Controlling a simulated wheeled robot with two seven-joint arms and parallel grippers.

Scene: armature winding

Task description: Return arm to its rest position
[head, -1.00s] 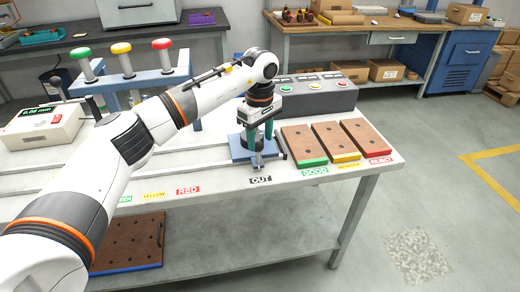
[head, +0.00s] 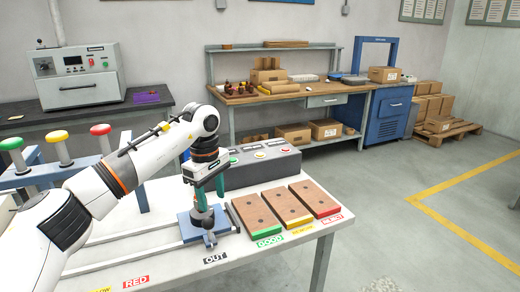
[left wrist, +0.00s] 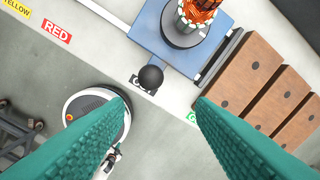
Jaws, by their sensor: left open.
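My left arm reaches in from the left in the head view. Its gripper (head: 207,196) hangs fingers down over the blue fixture (head: 186,232) at the OUT label. In the left wrist view the gripper (left wrist: 158,100) has its green fingers wide apart with nothing between them. The blue fixture plate (left wrist: 148,38) shows at the top there. An armature with copper windings (left wrist: 200,10) stands on its dark round seat, apart from the fingers, its top cut off by the frame. A black ball knob (left wrist: 150,77) shows near the OUT label. My right gripper is not in view.
Three brown trays for good, rework and reject (head: 247,215) lie right of the fixture. A grey button box (head: 258,168) stands behind. Posts with green, yellow and red caps (head: 57,137) stand left near my arm. Open floor lies beyond the table's right edge.

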